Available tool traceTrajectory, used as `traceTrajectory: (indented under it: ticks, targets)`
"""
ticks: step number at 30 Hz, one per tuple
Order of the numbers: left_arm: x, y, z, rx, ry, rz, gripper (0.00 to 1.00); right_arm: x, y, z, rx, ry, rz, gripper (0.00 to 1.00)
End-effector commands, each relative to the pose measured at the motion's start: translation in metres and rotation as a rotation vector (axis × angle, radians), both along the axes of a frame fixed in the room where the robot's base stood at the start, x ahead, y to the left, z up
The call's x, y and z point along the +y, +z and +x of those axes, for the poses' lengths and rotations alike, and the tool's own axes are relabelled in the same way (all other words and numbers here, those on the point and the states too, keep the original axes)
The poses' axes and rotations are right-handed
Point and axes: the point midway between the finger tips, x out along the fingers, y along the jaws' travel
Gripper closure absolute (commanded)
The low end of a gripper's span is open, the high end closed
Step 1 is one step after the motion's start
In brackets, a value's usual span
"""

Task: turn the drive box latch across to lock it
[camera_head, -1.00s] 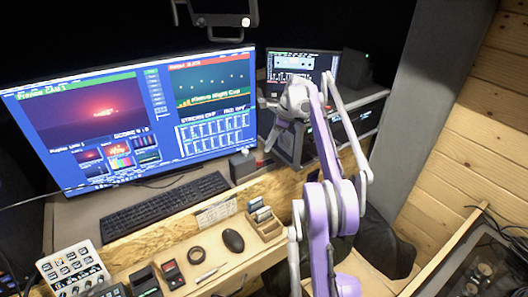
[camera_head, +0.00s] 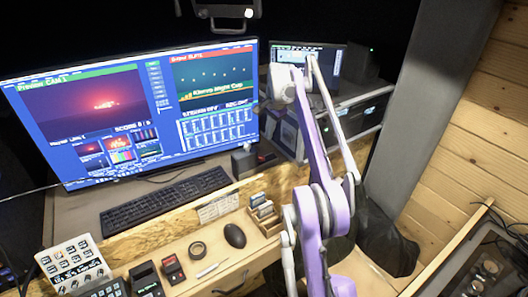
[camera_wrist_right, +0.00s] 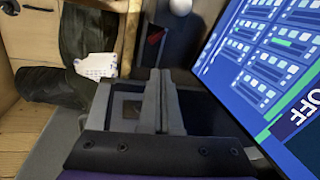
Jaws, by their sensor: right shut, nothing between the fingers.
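My right gripper (camera_wrist_right: 163,76) is shut and empty in the right wrist view, fingers together. A grey-black box (camera_wrist_right: 126,105) with a dark recess lies beside and behind the fingers there. In the head view a dark box with a pale front (camera_head: 287,133) stands right of the big monitor, partly behind my purple and white right arm; I cannot tell whether it is the drive box. No latch can be made out clearly, nor whether the fingers touch anything. My left gripper is not in view.
The big monitor (camera_head: 130,105) stands close left of the right gripper. A small grey box (camera_head: 244,161), a keyboard (camera_head: 165,198) and a mouse (camera_head: 234,236) are on the desk. A rack (camera_head: 362,115) stands at right. A dark bag (camera_head: 385,240) is below.

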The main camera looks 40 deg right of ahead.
Motion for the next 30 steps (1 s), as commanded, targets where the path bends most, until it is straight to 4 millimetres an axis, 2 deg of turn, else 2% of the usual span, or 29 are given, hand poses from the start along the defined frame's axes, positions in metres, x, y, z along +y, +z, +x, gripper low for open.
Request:
traceTrajectory:
  ticks: [1, 3, 6, 10, 14, 17, 30]
  targets:
    - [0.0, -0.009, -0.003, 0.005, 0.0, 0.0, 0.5, 0.004, -0.004, 0.004, 0.006, 0.13, -0.073, 1.0]
    - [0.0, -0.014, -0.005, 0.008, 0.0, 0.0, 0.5, 0.006, -0.001, 0.009, 0.017, 0.303, -0.17, 1.0]
    - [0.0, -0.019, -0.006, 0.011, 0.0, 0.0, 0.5, 0.008, 0.003, 0.016, 0.037, 0.501, -0.281, 1.0]
    - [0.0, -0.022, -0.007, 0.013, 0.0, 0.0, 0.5, 0.01, 0.008, 0.021, 0.058, 0.657, -0.364, 1.0]
    - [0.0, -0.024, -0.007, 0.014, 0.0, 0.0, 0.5, 0.009, 0.006, 0.023, 0.067, 0.706, -0.391, 1.0]
    - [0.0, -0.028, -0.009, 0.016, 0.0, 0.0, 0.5, 0.007, -0.005, 0.026, 0.068, 0.708, -0.392, 1.0]
    - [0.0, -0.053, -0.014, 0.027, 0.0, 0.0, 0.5, -0.012, -0.083, 0.045, 0.066, 0.704, -0.39, 1.0]
